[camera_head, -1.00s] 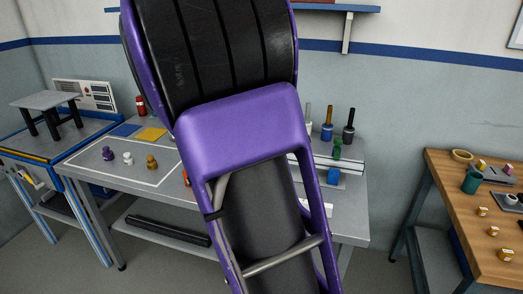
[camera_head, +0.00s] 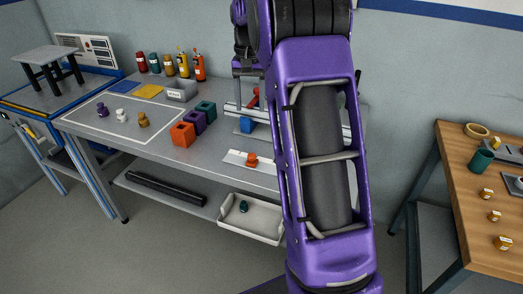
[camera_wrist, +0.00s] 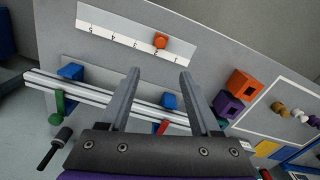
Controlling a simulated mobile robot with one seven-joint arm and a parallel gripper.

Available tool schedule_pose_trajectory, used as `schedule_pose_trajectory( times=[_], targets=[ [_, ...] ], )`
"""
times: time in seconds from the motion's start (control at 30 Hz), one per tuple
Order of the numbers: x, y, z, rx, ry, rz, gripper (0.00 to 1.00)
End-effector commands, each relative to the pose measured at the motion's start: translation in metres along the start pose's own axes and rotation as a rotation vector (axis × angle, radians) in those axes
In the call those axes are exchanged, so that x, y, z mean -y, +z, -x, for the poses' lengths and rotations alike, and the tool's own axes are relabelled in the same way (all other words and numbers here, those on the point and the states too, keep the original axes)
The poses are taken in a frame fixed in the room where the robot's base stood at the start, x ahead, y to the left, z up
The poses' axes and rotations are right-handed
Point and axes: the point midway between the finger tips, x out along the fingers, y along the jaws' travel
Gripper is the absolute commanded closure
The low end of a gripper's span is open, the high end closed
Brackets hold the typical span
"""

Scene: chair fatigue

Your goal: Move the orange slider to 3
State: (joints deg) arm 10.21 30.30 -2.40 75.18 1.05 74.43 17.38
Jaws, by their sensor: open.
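The orange slider (camera_head: 251,160) sits on a white scale plate (camera_head: 234,156) on the grey workbench. In the wrist view the slider (camera_wrist: 160,41) stands beyond my fingertips. The scale plate (camera_wrist: 115,33) shows upside-down digits. The slider appears to be near the 2, though the digits are small. My gripper (camera_wrist: 160,73) is open and empty, with its two fingers apart and pointing toward the slider, not touching it. In the head view my purple arm hides part of the bench right of the scale.
A silver rail (camera_wrist: 100,92) with blue blocks and a red part lies near my fingers. Orange (camera_head: 182,134), purple and teal hollow blocks stand left of the scale. A white tray (camera_head: 250,222) is on the shelf below. A wooden table (camera_head: 480,200) stands at the right.

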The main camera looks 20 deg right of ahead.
Motion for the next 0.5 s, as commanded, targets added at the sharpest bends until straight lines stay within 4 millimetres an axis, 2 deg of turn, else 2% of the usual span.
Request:
schedule_pose_trajectory(
  times=[0.17,0.5],
  targets=[
    [0.001,0.0,-0.015,0.006,-0.004,-0.005,0.36],
    [0.0,0.001,-0.084,0.007,-0.002,-0.005,0.36]
  ],
)
